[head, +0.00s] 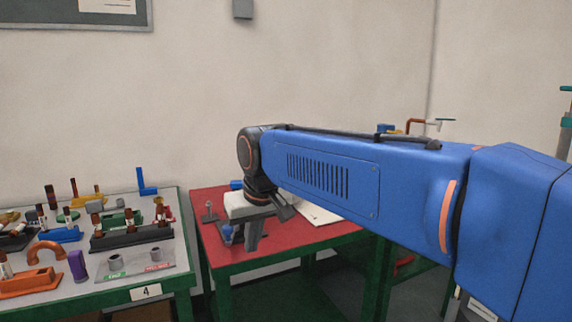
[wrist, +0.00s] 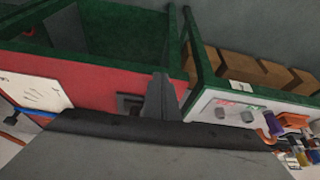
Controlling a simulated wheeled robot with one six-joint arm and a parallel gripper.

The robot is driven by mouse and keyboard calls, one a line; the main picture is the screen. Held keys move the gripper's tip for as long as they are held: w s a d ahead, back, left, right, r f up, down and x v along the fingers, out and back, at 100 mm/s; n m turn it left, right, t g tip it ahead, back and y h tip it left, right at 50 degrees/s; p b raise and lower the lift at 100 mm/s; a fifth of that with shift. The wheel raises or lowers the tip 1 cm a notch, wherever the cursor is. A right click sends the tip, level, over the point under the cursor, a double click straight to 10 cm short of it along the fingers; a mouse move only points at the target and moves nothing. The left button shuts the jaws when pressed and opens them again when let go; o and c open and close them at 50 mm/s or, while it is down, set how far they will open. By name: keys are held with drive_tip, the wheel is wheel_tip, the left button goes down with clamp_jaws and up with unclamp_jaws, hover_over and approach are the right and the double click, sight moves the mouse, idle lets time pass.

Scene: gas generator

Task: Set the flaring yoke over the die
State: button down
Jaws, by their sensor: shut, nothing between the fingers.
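My gripper (head: 250,240) hangs at the left end of the red table, with its fingers pointing down. In the wrist view its fingers (wrist: 160,97) are together and hold nothing. A small grey upright piece with a flat foot (head: 209,212) stands on the red table to the left of my gripper; I cannot tell if it is the flaring yoke. A small blue piece (head: 227,234) is close beside the fingers, partly hidden. A dark flat piece (wrist: 129,105) lies beside the fingers in the wrist view; I cannot tell if it is the die.
The red table (head: 290,240) carries a white sheet (head: 318,214). A copper-coloured piece with a grey handle (head: 416,124) shows behind my arm. To the left, a grey table (head: 90,282) is crowded with coloured fittings and racks. A gap separates the tables.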

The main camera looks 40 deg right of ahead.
drive_tip(key=w+d+r+m+h, duration=0.1)
drive_tip(key=w+d+r+m, duration=0.1)
drive_tip(key=w+d+r, duration=0.6)
drive_tip(key=w+d+r+m+g, duration=0.15)
drive_tip(key=w+d+r, duration=0.3)
drive_tip(key=d, duration=0.55)
drive_tip(key=w+d+r+m+h, duration=0.1)
drive_tip(key=w+d+r+m, duration=0.2)
drive_tip(key=w+d+r, duration=0.45)
wheel_tip(320, 180, down, 10)
drive_tip(key=s+d, duration=0.1)
drive_tip(key=shift+s+d+r, duration=0.2)
drive_tip(key=shift+s+d, duration=0.05)
drive_tip(key=shift+s, duration=0.05)
drive_tip(key=shift+s, duration=0.15)
